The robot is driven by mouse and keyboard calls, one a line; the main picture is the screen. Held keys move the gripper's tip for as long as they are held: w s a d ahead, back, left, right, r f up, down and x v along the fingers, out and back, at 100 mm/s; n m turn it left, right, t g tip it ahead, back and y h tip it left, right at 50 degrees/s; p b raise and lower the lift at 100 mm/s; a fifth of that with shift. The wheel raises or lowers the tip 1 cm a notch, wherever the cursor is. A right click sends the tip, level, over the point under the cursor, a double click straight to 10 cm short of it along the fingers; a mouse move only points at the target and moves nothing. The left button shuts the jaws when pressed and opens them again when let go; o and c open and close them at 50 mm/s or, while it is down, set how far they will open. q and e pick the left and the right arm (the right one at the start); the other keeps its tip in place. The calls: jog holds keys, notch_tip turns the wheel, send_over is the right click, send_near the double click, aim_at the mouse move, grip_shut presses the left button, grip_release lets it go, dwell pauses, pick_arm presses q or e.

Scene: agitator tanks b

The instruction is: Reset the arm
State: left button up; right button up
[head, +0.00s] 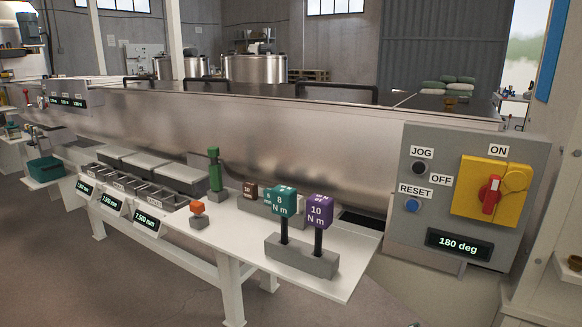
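Neither of my arms nor grippers shows in the head view. A grey control panel (478,150) stands at the right. It carries a black JOG button (418,168), a blue RESET button (412,205) and a yellow plate (513,178) with a red rotary handle (491,194). The handle stands near upright, between the ON label above and the OFF label at left. A display (459,245) on the panel reads "180 deg".
A white shelf (338,283) runs along the steel tank (290,140). On it are a grey block (302,258) holding teal (281,201) and purple (320,210) torque tools, an orange-topped piece (197,208), a green tool (214,172) and grey bins (140,190). The floor in front is clear.

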jog(key=s+a+f+n+g+y, duration=0.2)
jog(key=s+a+f, duration=0.15)
jog(key=f, duration=0.35)
jog(key=s+a+f+n+g+y, duration=0.1)
jog(key=s+a+f+n+y, duration=0.2)
jog(key=f, duration=0.4)
jog(key=s+a+f+n+g+y, duration=0.1)
jog(key=s+a+f+n+g, duration=0.1)
jog(key=s+f, duration=0.4)
jog(key=s+a+f+n+g+y, duration=0.2)
jog(key=s+a+n, duration=0.15)
jog(key=s, duration=0.25)
jog(key=s+a+f+n+g+y, duration=0.1)
jog(key=s+a+f+n+g, duration=0.15)
jog(key=s+a, duration=0.25)
notch_tip(320, 180, up, 30)
jog(key=s+n+p, duration=0.1)
jog(key=p, duration=2.8)
jog(key=shift+a+y+p, duration=0.15)
jog(key=shift+y+p, duration=0.15)
jog(key=shift+p, duration=0.1)
jog(key=shift+f, duration=0.1)
